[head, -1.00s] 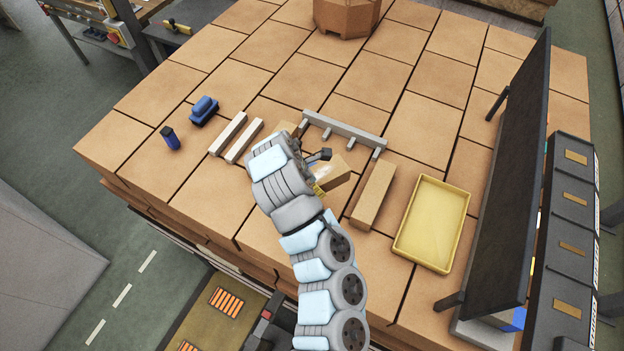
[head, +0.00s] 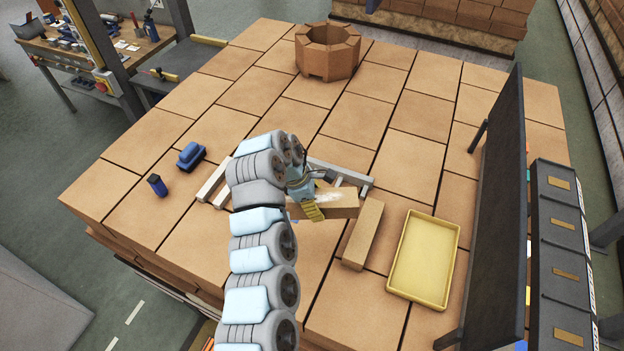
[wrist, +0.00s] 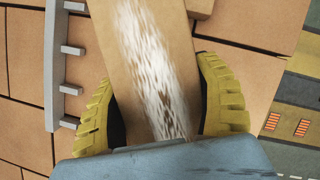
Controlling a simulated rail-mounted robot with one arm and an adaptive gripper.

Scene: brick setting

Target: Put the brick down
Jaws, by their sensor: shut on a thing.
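My gripper (head: 312,205) is shut on a tan brick (head: 340,202), with its yellow ribbed fingers on either side. The brick has a white speckled patch on its upper face, which shows clearly between the fingers in the wrist view (wrist: 150,60). Whether the brick's underside touches the surface or hangs above it cannot be told. A second tan brick (head: 363,235) lies to the right of the held brick, on the brown block platform (head: 335,290). My arm hides the platform just left of the gripper.
A grey rail frame (head: 345,172) lies just behind the held brick; it shows left in the wrist view (wrist: 52,70). A yellow tray (head: 405,285) is at right, before a dark panel (head: 490,200). Pale bars (head: 212,182) and a blue tool (head: 190,155) lie left. An octagonal brick ring (head: 328,52) stands behind.

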